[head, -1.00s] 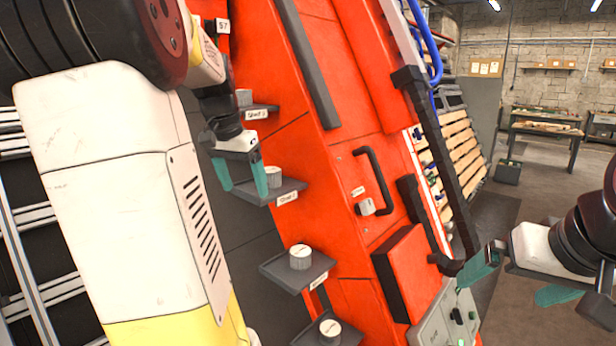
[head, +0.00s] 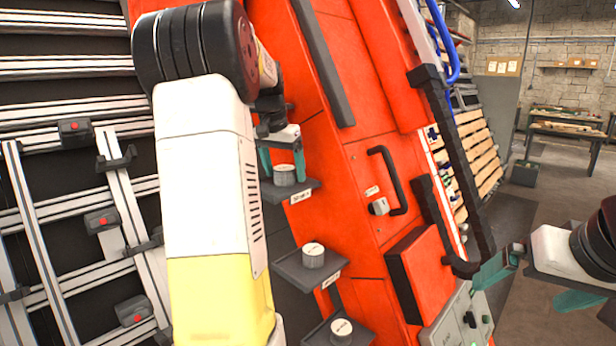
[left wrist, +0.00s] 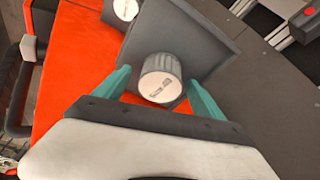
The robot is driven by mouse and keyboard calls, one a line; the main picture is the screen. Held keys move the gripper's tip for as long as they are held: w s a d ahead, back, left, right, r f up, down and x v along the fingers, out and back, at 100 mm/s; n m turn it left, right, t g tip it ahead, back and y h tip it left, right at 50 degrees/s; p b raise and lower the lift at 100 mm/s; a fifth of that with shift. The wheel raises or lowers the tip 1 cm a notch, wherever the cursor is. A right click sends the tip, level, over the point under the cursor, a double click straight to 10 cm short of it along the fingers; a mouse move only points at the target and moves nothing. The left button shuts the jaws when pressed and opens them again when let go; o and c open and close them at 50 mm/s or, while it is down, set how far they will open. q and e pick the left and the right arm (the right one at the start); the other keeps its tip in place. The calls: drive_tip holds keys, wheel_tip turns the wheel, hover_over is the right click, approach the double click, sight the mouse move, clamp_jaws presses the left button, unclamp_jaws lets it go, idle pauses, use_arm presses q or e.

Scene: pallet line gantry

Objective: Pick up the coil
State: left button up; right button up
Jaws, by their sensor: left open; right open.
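Several small grey-white coils with pale tops stand on dark shelves on the side of the orange machine. My left gripper (head: 283,160) is open at one coil (head: 285,175) on a labelled shelf (head: 303,190). In the left wrist view this coil (left wrist: 160,78) sits between the teal fingertips of my left gripper (left wrist: 160,90), with gaps on both sides. Lower coils stand on the shelves below, one in the middle (head: 313,256) and one at the bottom (head: 341,331). My right gripper (head: 530,280) is open and empty at the right, away from the coils.
The orange machine (head: 350,215) has a black door handle (head: 388,180) and a dark rail beside the shelves. A control box (head: 460,325) is near my right gripper. Aluminium frames (head: 70,110) stand at the left. Open floor lies at the right.

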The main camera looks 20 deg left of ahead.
use_arm(q)
clamp_jaws()
idle(0.4)
